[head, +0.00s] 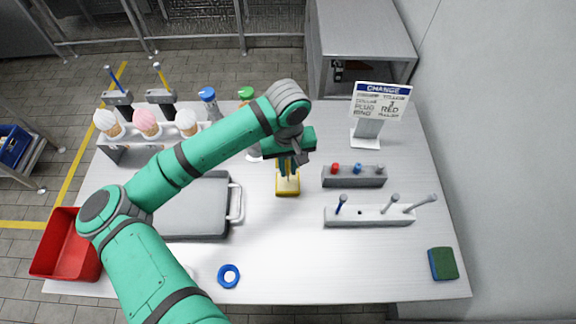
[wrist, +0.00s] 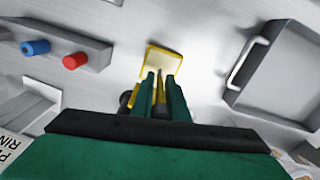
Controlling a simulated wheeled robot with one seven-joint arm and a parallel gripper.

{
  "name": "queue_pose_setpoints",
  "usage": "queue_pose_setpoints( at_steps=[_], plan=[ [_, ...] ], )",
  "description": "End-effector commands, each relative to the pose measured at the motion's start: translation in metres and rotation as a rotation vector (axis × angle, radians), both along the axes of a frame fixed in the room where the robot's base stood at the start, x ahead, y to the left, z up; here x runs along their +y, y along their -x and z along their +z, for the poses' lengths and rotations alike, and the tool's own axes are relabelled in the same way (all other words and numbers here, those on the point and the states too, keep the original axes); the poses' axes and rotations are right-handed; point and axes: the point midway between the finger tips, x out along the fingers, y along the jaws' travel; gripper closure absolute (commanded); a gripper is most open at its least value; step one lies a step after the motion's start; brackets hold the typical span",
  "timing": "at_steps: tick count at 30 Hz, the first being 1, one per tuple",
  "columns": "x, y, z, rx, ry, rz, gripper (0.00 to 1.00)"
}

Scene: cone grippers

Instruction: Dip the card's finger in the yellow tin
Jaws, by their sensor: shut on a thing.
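The yellow tin (head: 287,190) stands near the middle of the table, with a pale filling inside its yellow rim; it also shows in the wrist view (wrist: 165,62). My gripper (head: 288,168) points down over the tin. In the wrist view my gripper (wrist: 160,82) is shut on a slender finger (wrist: 159,84), whose thin end points at the pale filling. I cannot tell whether the tip touches it. The finger's upper part is hidden between the jaws. The card (head: 381,103), headed CHANGE, stands at the back right; its smaller lines are only partly legible.
Right of the tin are a grey block with red and blue plugs (head: 353,177) and a white rack of rods (head: 369,216). A grey lidded box (head: 200,205) with a handle lies left. A blue ring (head: 229,276) and a sponge (head: 443,264) lie in front.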

Motion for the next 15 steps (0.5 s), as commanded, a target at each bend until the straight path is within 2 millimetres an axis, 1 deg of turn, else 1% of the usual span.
queue_pose_setpoints(
  at_steps=[15],
  plan=[
    [-0.0006,0.0000,-0.0055,0.000,0.000,-0.001,1.00]
  ],
)
